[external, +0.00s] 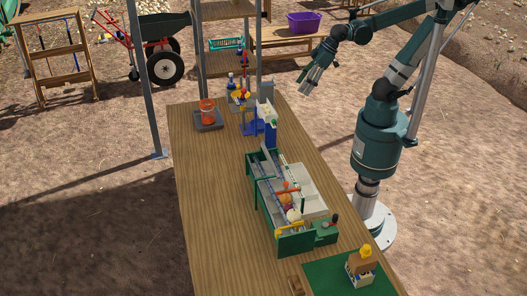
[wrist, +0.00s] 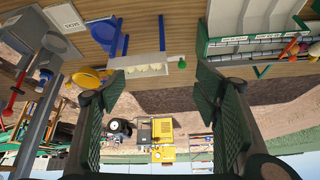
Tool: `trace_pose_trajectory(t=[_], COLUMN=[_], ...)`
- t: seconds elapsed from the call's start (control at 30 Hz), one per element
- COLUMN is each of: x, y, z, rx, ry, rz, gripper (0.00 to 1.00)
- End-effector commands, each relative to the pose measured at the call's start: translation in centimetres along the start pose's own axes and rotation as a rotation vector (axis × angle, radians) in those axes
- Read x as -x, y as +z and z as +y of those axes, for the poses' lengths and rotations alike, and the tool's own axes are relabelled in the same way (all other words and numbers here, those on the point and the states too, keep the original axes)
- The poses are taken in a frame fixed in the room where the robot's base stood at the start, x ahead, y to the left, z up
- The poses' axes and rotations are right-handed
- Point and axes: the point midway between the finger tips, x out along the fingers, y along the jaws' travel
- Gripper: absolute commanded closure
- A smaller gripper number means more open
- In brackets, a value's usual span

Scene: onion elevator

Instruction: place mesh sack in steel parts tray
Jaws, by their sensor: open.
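An orange-red mesh-like item (external: 207,106), which looks like the mesh sack, stands at the far left of the table. It rests in or on a dark grey tray (external: 215,126), which looks like the steel parts tray; I cannot tell how deep this tray is. My gripper (external: 311,80) is raised beyond the table's right edge, well apart from both. In the wrist view my gripper (wrist: 167,72) is open, with nothing held between its fingers. A light grey panel marked "SACKS" (wrist: 62,18) shows at the upper left there.
A blue and white stand (external: 265,124) and a green-framed conveyor trough (external: 263,205) occupy the table's middle. A green mat (external: 325,278) with a small wooden box (external: 358,273) lies at the near end. The table's left side (external: 215,210) is bare.

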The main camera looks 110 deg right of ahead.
Motion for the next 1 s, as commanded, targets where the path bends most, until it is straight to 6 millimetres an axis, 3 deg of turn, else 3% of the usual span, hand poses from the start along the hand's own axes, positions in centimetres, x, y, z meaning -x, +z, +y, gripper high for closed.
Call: trace_pose_trajectory(t=[0.2, 0.4, 1.0], x=[0.5, 0.7, 0.7], y=[4.0, 6.0, 6.5], z=[-1.0, -1.5, -1.6], rx=[0.088, 0.139, 0.153], ry=[-0.035, -0.053, -0.058], rz=[0.031, 0.049, 0.055], gripper=[0.38, 0.38, 0.38])
